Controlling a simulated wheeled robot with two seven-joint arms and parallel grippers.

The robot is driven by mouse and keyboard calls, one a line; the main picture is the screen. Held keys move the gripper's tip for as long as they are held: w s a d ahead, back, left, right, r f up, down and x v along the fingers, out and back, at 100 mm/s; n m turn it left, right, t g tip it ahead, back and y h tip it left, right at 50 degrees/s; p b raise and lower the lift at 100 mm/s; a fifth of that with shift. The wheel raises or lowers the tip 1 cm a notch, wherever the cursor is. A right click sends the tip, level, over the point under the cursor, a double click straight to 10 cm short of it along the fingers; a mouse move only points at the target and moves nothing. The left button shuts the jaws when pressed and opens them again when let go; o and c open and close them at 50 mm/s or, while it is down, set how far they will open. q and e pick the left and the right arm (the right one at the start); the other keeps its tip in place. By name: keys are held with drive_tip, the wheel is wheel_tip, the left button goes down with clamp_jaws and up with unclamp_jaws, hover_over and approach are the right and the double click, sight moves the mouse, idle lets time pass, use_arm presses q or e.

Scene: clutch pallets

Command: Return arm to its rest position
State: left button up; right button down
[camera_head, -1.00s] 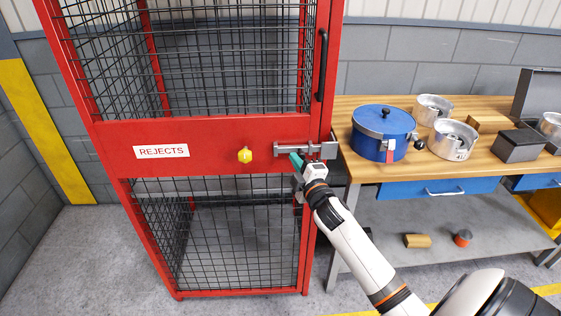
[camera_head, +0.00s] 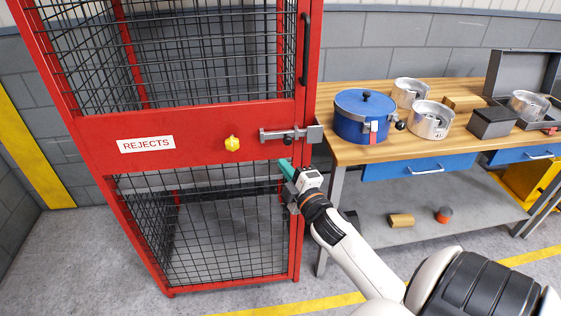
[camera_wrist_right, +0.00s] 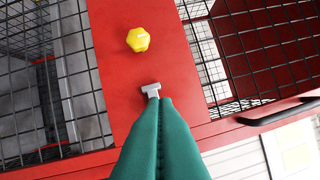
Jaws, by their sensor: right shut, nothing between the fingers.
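My right gripper (camera_head: 284,166) has teal fingers pressed together with nothing between them. It is in front of the red cage (camera_head: 190,135), just below the grey latch (camera_head: 277,135) and apart from it in the head view. In the right wrist view, the shut teal fingers (camera_wrist_right: 163,103) point at the red door band, with the grey end of the latch (camera_wrist_right: 151,90) showing just past their tips. A yellow knob (camera_head: 232,143) sits on the band left of the latch and also shows in the wrist view (camera_wrist_right: 138,39). My left gripper is not in view.
A wooden bench (camera_head: 345,153) stands right of the cage, close beside my right arm. It holds a blue lidded pot (camera_head: 357,128), metal cups, a dark box (camera_head: 493,124) and an open case (camera_head: 494,74). Clear floor lies in front of the cage.

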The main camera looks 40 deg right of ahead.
drive_tip(key=shift+s+d, duration=0.1)
drive_tip(key=shift+d, duration=0.05)
idle(0.4)
drive_tip(key=s+a+f+m+g+y, duration=0.1)
drive_tip(key=s+a+f+m+g, duration=0.15)
drive_tip(key=f, duration=0.95)
drive_tip(key=s+a+f+m+g, duration=0.1)
drive_tip(key=s+f+g, duration=0.2)
drive_tip(key=f, duration=1)
drive_tip(key=s+a+f+m+g+y, duration=0.1)
drive_tip(key=s+a+f+m+g, duration=0.15)
drive_tip(key=f, duration=0.95)
drive_tip(key=s+a+f+m+g+y, duration=0.1)
drive_tip(key=s+a+f+g, duration=0.1)
drive_tip(key=s+f, duration=0.5)
drive_tip(key=s+a+f+m+g, duration=0.1)
drive_tip(key=s+a+f+g, duration=0.2)
drive_tip(key=s+f, duration=0.3)
drive_tip(key=s+a+f+g, duration=0.1)
drive_tip(key=s+a+f, duration=0.1)
drive_tip(key=s, duration=0.4)
drive_tip(key=s+a+f+m+g, duration=0.1)
drive_tip(key=s+f+g, duration=0.1)
drive_tip(key=s+f, duration=0.2)
drive_tip(key=s+a+f+m+g+y, duration=0.1)
drive_tip(key=s+a+f, duration=0.1)
drive_tip(key=s, duration=0.8)
drive_tip(key=shift+a+f+g, duration=0.3)
drive_tip(key=shift+f, duration=0.15)
